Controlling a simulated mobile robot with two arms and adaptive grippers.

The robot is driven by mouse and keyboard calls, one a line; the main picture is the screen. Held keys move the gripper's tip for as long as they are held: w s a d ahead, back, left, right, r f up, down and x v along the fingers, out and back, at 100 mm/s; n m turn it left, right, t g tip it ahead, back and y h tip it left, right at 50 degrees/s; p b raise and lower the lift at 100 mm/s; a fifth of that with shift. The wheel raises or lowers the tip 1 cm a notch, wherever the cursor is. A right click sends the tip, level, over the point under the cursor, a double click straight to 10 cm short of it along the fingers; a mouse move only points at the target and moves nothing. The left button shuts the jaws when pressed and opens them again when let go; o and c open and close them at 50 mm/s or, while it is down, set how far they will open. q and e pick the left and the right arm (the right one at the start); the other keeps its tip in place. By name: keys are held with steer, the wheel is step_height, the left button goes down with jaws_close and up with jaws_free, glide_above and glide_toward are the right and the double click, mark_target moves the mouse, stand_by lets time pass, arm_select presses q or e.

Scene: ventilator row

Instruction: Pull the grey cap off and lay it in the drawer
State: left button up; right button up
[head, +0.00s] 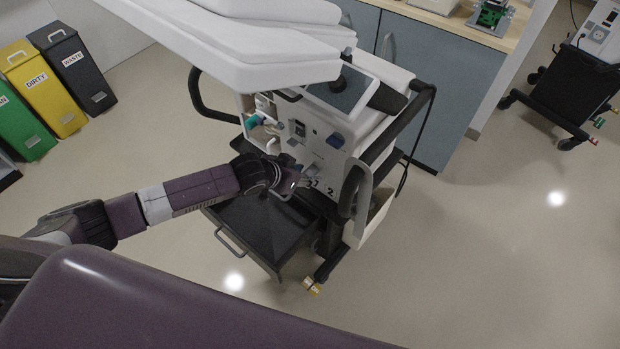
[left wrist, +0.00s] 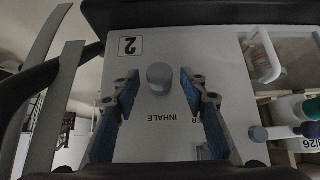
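The grey cap (left wrist: 159,77) sits on the white front panel of the ventilator (head: 325,140), above the word INHALE, which appears upside down in the left wrist view. My left gripper (head: 294,184) is at the panel. In the left wrist view its blue-padded fingers (left wrist: 158,88) are open, one on each side of the cap, with gaps between pads and cap. In the head view I cannot make out the cap beside the gripper. The dark drawer (head: 235,215) stands pulled out below my left forearm, and its visible inside looks empty. My right gripper is not in view.
Teal and grey fittings (head: 254,121) sit left of the panel. Bins (head: 45,85) stand far left.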

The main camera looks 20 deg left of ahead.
arm_select(q)
steer(key=shift+w+d+f, duration=0.1)
steer(key=shift+w+f, duration=0.15)
stand_by(0.6)
jaws_close()
stand_by(0.3)
